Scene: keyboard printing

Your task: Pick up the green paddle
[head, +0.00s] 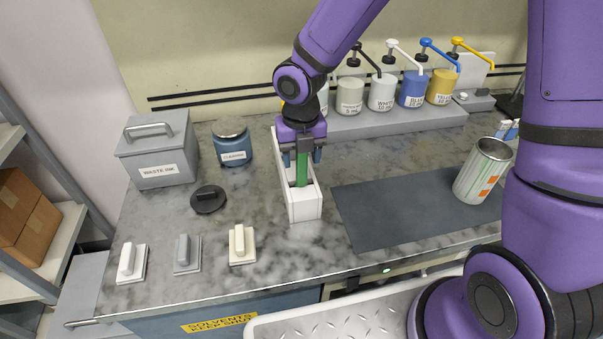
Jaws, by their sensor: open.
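The green paddle (302,170) stands upright in a narrow white open-topped holder (305,210) at the middle of the counter. My gripper (302,158) points down over the holder, with its fingers on either side of the paddle's upper part. The jaws are open. The paddle's top is hidden behind the gripper, and its lower end is down inside the holder. I cannot tell whether a finger touches the paddle.
A grey waste ink box (157,150), a blue cleaner jar (232,145) and a black lid (208,199) stand left. Several handled blocks (242,245) line the front left. Pump bottles (382,92) stand behind. A dark mat (385,215) and tilted can (483,172) are right.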

